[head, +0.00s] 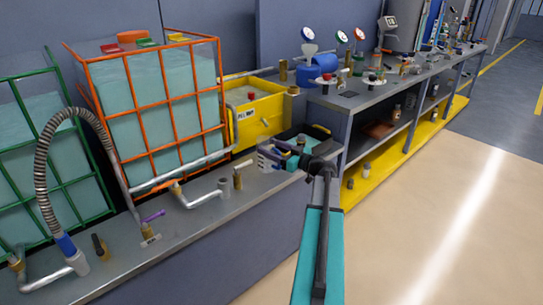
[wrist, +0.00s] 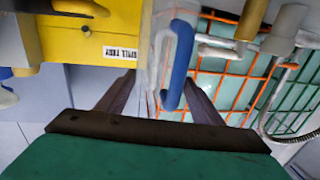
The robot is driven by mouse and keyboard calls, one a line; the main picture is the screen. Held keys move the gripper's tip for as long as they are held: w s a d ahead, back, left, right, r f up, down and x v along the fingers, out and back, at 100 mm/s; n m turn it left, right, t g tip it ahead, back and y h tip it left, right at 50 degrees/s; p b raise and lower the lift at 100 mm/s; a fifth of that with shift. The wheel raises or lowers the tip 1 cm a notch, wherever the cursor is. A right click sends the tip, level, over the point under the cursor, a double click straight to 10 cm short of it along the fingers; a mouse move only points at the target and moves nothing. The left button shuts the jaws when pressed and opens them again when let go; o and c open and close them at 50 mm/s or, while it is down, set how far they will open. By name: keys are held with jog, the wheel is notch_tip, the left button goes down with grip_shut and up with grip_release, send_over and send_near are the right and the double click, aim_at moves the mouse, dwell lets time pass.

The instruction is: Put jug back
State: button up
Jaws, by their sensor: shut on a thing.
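The jug (head: 266,160) is whitish with a blue handle. In the head view it is small, at the end of the bench by the yellow box, partly hidden by my gripper (head: 284,152). In the wrist view the jug's blue handle (wrist: 180,62) stands between my two fingers, and its pale body is just to the left. My gripper (wrist: 160,84) is shut on the jug at the handle. The jug's base and any contact with the bench cannot be made out.
A yellow labelled box (head: 258,118) stands just behind the jug. A tank in an orange cage (head: 155,110) and a grey bench (head: 190,220) with pipes and valves lie to the left. A shelved workbench (head: 385,95) runs to the right. The floor at right is clear.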

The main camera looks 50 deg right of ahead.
jog(key=shift+w+d, duration=0.35)
jog(key=shift+w, duration=0.05)
jog(key=shift+s+a+f+b, duration=0.1)
jog(key=shift+f+b, duration=0.4)
jog(key=shift+f, duration=1.3)
jog(key=shift+f, duration=0.1)
jog(key=o, duration=1.4)
jog(key=shift+s, duration=0.5)
jog(key=s, duration=0.3)
jog(key=s+p, duration=0.1)
jog(key=s, duration=0.3)
jog(key=s+d, duration=0.1)
jog(key=s, duration=0.3)
